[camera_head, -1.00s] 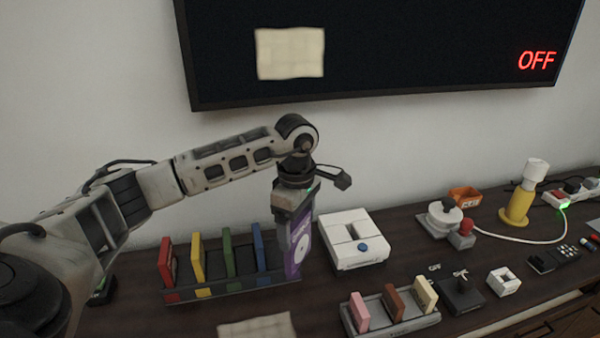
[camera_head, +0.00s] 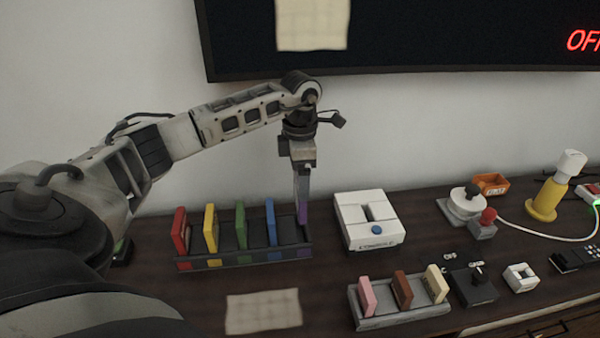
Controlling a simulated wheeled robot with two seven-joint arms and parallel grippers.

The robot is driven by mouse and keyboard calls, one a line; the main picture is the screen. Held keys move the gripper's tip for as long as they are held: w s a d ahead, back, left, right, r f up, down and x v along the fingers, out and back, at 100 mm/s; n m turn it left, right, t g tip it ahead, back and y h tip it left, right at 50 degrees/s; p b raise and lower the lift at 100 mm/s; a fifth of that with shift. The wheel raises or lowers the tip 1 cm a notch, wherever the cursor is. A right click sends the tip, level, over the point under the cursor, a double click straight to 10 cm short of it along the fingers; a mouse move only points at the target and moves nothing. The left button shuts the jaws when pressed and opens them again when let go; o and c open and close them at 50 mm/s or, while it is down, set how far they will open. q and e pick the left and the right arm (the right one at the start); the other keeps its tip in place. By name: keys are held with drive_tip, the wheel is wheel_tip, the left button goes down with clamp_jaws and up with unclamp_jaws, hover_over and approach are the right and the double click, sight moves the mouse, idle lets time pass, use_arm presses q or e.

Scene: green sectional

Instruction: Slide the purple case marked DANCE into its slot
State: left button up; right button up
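The purple case (camera_head: 303,213) is seen edge-on, upright, at the right end of the dark rack (camera_head: 213,263), above the purple label. The DANCE marking cannot be read from here. My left gripper (camera_head: 303,193) points straight down and is shut on the case, covering much of it. Whether the case touches the bottom of its slot cannot be made out. Red (camera_head: 179,231), yellow (camera_head: 210,230), green (camera_head: 240,226) and blue (camera_head: 270,222) cases stand in the slots to the left. My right gripper is not in view.
A white console (camera_head: 368,220) stands close to the right of the rack. A grey rack (camera_head: 405,314) with pink, brown and cream pieces is in front of it. A dark screen (camera_head: 420,40) hangs behind.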

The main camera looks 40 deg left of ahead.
use_arm(q)
drive_tip(key=shift+f+b, duration=0.5)
drive_tip(key=shift+f, duration=0.45)
wheel_tip(320, 180, down, 2)
drive_tip(key=shift+f+b, duration=0.2)
drive_tip(key=shift+b, duration=0.65)
drive_tip(key=shift+f, duration=0.4)
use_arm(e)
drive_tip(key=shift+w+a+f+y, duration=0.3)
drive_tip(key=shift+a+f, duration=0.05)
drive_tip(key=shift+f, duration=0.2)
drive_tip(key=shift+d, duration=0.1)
use_arm(q)
drive_tip(key=shift+f+b, duration=1.4)
drive_tip(key=shift+f, duration=0.35)
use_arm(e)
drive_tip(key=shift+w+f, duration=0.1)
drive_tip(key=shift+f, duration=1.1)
